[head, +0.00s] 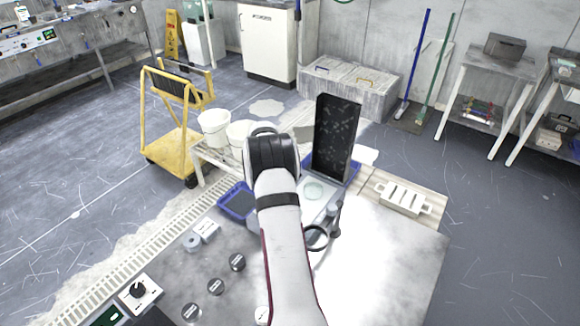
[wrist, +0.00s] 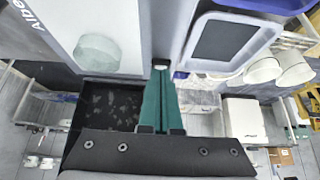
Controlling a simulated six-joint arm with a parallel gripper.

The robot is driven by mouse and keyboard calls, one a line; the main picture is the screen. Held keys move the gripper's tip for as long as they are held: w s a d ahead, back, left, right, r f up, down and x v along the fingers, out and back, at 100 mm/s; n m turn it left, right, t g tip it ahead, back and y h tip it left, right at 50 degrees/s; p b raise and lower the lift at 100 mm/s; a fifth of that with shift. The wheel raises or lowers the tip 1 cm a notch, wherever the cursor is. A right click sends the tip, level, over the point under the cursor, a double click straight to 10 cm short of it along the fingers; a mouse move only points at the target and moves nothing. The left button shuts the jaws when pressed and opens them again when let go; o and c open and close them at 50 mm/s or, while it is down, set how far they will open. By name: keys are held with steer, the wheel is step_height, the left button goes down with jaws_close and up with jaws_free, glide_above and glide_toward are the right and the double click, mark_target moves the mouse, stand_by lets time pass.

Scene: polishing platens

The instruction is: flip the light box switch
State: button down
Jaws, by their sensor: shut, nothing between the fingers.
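The light box (head: 306,209) is a pale flat box with a round clear disc on top, just right of my forearm in the head view. In the wrist view the light box (wrist: 112,16) fills the upper left, with the disc and part of some lettering on its face. My gripper (wrist: 160,66) shows teal fingers, shut and empty, with the tips beside the light box's grey side. I cannot tell whether they touch it. I cannot make out the switch in either view. In the head view my own wrist hides the fingers.
A tall black speckled panel (head: 335,138) stands behind the light box. A blue tray with a dark pad (head: 237,204) lies left of my arm. A magnifier (head: 316,238) stands close on the right. White buckets (head: 214,127) stand beyond. The bench's front right is clear.

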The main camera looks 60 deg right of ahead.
steer(key=shift+s+a+f+h, duration=0.1)
steer(key=shift+a+f+h, duration=0.1)
steer(key=shift+f+h, duration=0.35)
steer(key=shift+r, duration=0.1)
steer(key=shift+d+r, duration=0.4)
steer(key=shift+d, duration=0.3)
